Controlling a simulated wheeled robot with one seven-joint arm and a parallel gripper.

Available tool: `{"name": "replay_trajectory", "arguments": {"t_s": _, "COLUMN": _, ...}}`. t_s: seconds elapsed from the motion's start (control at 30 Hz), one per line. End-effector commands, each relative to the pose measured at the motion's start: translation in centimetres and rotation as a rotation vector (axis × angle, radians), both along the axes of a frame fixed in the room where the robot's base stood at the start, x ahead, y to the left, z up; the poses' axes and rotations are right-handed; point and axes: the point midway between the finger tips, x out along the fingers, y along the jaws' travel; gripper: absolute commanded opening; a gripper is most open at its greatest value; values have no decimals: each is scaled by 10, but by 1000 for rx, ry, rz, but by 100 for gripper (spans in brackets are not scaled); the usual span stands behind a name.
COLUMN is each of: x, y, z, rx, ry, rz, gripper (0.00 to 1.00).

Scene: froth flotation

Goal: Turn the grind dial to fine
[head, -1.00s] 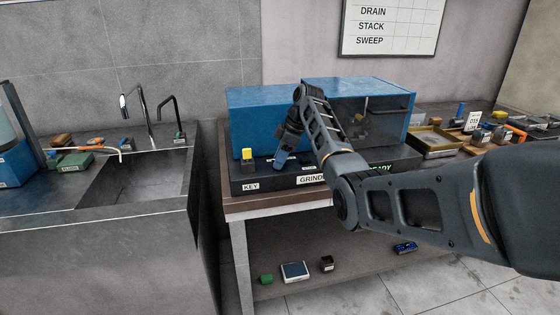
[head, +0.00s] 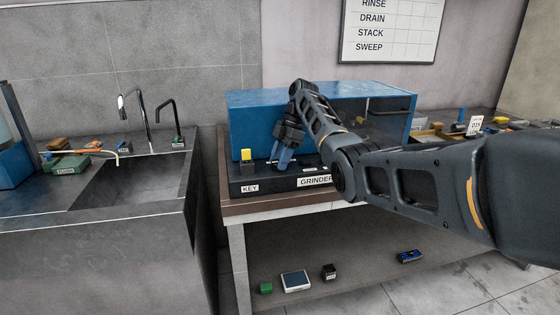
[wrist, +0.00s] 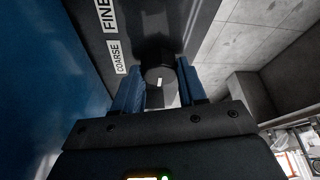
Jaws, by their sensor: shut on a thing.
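The grind dial (wrist: 160,66) is a dark round knob with a white mark, between the two blue fingers of my gripper (wrist: 158,78) in the wrist view. The gripper is shut on it. The COARSE label (wrist: 122,57) and the FINE label (wrist: 107,14) are on the panel to the dial's left. In the head view my gripper (head: 281,163) points down at the front ledge of the blue grinder (head: 258,115). The dial is hidden there by the gripper.
A yellow key block (head: 246,155) stands above the KEY label (head: 250,188), left of my gripper. The GRINDER label (head: 315,181) is partly covered by my arm. A sink (head: 130,190) is at left. Small items, including a white-framed tray (head: 295,281), lie on the lower shelf.

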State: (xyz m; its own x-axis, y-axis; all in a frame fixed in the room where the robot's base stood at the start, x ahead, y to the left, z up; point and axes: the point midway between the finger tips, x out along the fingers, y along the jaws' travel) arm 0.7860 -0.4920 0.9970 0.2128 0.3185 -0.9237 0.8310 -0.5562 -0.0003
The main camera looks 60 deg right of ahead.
Motion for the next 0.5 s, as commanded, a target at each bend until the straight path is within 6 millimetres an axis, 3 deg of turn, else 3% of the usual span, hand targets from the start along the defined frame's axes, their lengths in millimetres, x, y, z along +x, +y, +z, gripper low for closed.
{"name": "replay_trajectory", "arguments": {"t_s": 0.37, "x": 0, "y": 0, "z": 1, "rx": -2, "ry": -2, "rz": 4, "gripper": 11}}
{"name": "replay_trajectory", "arguments": {"t_s": 0.4, "x": 0, "y": 0, "z": 1, "rx": -2, "ry": -2, "rz": 4, "gripper": 45}}
{"name": "replay_trajectory", "arguments": {"t_s": 0.5, "x": 0, "y": 0, "z": 1, "rx": -2, "ry": -1, "rz": 4, "gripper": 54}}
